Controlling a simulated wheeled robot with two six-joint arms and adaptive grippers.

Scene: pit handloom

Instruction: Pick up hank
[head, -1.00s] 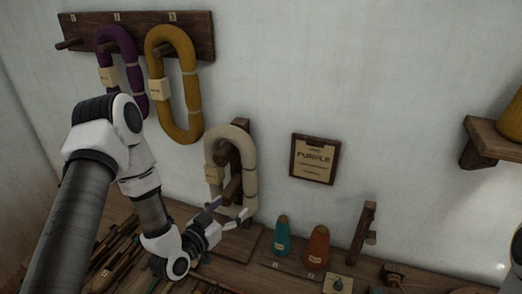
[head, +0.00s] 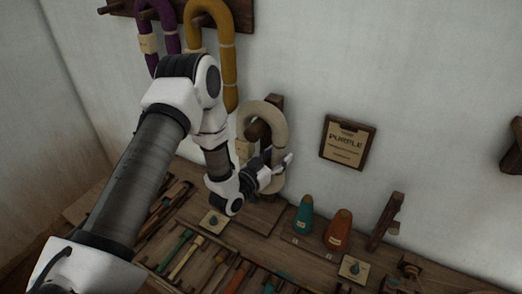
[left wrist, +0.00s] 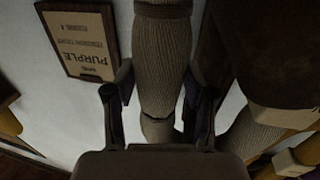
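A cream hank (head: 279,127) hangs as a long loop on a dark wooden wall peg holder (head: 260,130). My left gripper (head: 274,172) is at the hank's lower right side. In the left wrist view its two fingers (left wrist: 158,88) stand on either side of one strand of the cream hank (left wrist: 160,65), with narrow gaps showing, so it looks open around the strand. A purple hank (head: 148,58) and a mustard hank (head: 229,75) hang further left on a peg rail, partly hidden by my left arm. My right gripper is out of view.
A framed card reading "PURPLE" (head: 346,143) hangs to the right; it also shows upside down in the left wrist view (left wrist: 80,40). Below, a teal cone (head: 303,217) and an orange cone (head: 338,230) stand on the wooden bench beside an upright wooden stand (head: 386,222). Several tools lie further left.

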